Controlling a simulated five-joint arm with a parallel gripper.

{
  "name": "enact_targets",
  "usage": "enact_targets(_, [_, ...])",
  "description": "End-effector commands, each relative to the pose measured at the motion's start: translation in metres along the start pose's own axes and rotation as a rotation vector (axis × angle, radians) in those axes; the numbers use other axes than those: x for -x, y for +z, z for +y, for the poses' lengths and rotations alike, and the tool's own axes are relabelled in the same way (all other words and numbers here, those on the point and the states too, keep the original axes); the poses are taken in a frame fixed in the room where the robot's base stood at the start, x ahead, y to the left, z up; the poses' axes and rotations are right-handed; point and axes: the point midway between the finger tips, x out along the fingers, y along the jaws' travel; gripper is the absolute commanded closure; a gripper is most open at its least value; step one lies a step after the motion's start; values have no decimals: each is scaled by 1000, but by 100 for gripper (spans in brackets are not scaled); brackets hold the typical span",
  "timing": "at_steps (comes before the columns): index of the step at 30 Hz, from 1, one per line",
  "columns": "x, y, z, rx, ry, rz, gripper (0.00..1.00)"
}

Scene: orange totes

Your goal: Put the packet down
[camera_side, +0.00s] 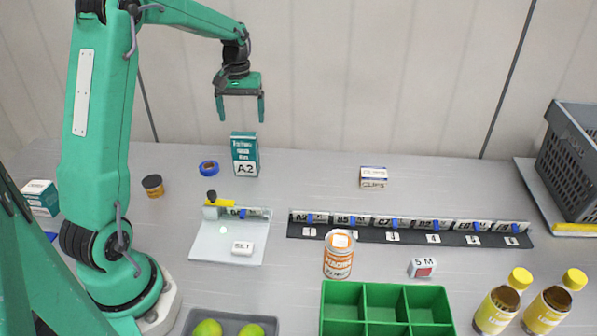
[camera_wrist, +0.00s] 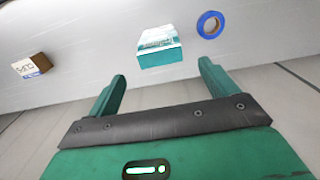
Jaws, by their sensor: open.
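The packet, a teal and white box marked A2 (camera_side: 244,155), stands upright on the grey table near the back wall. It also shows in the wrist view (camera_wrist: 160,46), beyond and between my fingers. My gripper (camera_side: 239,108) is above the packet, pointing down, with its two fingers apart and nothing between them. A clear gap shows between the fingertips and the packet's top. In the wrist view my gripper (camera_wrist: 162,82) is likewise open and empty.
A blue tape roll (camera_side: 208,167) lies left of the packet, with a dark round tin (camera_side: 153,186) farther left. A small box (camera_side: 373,178) stands to the right. A labelled rack (camera_side: 410,231) and a green divided tray (camera_side: 385,304) are nearer the front. The table between packet and small box is clear.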

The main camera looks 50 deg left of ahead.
Motion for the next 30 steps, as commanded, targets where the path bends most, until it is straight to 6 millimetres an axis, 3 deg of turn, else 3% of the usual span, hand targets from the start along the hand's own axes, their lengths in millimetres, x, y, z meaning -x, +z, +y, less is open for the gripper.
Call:
enact_targets(9, [32,0,0,0,0,1,15])
enact_targets(30, [35,1,1,-3,0,2,15])
